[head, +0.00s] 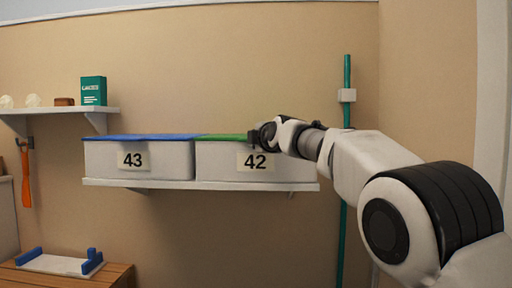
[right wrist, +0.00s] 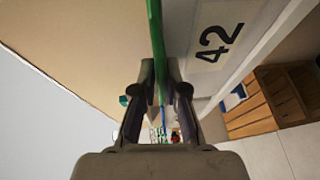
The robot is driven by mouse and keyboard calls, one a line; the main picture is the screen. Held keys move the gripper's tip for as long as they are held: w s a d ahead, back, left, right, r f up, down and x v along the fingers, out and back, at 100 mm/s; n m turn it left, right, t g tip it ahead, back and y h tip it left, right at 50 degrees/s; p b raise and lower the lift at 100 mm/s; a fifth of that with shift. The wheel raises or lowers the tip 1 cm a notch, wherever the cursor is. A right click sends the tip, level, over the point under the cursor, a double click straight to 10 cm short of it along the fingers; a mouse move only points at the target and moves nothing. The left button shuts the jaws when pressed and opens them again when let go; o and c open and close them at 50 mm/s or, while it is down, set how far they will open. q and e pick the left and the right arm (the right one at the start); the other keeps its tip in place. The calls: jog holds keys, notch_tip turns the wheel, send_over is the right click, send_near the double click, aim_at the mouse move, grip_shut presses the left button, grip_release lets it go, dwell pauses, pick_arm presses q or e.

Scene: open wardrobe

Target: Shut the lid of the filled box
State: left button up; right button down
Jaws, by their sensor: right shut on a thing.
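Two white boxes stand side by side on a wall shelf: box 43 (head: 110,172) with a blue lid (head: 140,137), and box 42 (head: 220,170) with a green lid (head: 222,137). Both lids look flat along the box tops, and neither inside shows. My right gripper (head: 254,138) is at the top front of box 42, shut on the green lid. In the right wrist view, the green lid (right wrist: 155,30) runs edge-on between the fingers (right wrist: 160,88), beside the box's 42 label (right wrist: 218,42). My arm hides the right part of this lid. My left gripper is out of view.
The shelf (head: 200,185) holds both boxes. A smaller shelf (head: 60,110) at upper left carries a teal carton (head: 93,91). A teal pole (head: 347,110) stands right of the boxes, behind my arm. A wooden bench (head: 110,275) with a white-and-blue tray (head: 60,264) is at lower left.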

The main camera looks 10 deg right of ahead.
jog(key=shift+a+f, duration=0.15)
jog(key=shift+f, duration=0.4)
jog(key=c, duration=1.3)
grip_release()
jog(key=shift+o, duration=0.2)
jog(key=shift+w+a, duration=0.1)
jog(key=shift+w, duration=0.1)
jog(key=shift+r, duration=0.15)
jog(key=shift+s+r, duration=0.1)
jog(key=shift+s, duration=0.1)
jog(key=s+d+r, duration=0.1)
jog(key=s, duration=1)
jog(key=shift+s+d, duration=0.3)
